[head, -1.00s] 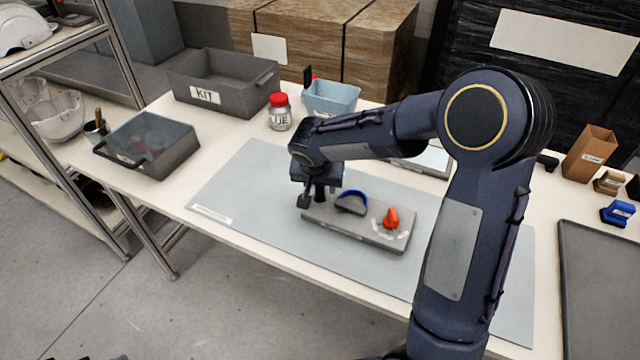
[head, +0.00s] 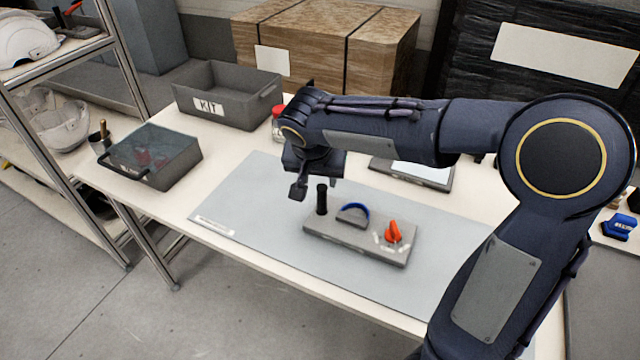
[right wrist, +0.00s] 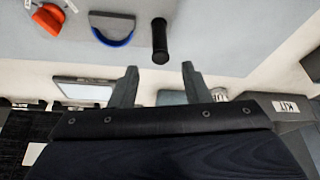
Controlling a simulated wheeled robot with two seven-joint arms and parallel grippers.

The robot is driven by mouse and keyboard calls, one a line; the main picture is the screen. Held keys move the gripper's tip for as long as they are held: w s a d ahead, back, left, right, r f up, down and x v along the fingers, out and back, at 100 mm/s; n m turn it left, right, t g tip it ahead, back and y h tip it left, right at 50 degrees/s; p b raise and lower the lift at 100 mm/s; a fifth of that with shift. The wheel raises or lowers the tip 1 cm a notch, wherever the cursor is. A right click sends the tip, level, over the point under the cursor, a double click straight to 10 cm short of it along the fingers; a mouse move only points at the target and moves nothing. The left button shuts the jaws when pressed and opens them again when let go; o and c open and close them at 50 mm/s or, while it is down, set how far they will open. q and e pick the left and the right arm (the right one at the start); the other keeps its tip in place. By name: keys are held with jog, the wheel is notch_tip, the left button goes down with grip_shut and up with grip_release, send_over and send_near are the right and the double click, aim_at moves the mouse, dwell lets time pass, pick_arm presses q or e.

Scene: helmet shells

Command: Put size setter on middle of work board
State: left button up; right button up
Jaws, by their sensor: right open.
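A grey board (head: 330,233) lies on the light grey mat (head: 260,205) on the table. A black upright cylinder (head: 321,199) stands at the board's left end, a dark half-round piece with a blue rim (head: 352,213) in its middle, and an orange knob-like piece (head: 393,233) at its right end. I cannot tell by any label which is the size setter. My right gripper (head: 315,184) is open and empty, above and behind the cylinder. In the right wrist view the cylinder (right wrist: 159,40) lies beyond the open fingers (right wrist: 158,70), apart from them. My left gripper is not in view.
A grey KIT bin (head: 232,117), a lidded case (head: 150,160) and a red-capped jar (head: 278,115) stand at the back left. A flat framed panel (head: 415,172) lies behind the board. A blue piece (head: 619,226) is at the right. The mat's left part is clear.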

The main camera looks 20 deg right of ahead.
jog(key=s+a+r+n+t+y+p, duration=0.1)
jog(key=s+n+y, duration=0.4)
jog(key=s, duration=1.8)
jog(key=shift+s+t+y+p, duration=0.45)
jog(key=shift+y+p, duration=0.25)
jog(key=shift+p, duration=0.2)
jog(key=shift+a, duration=0.1)
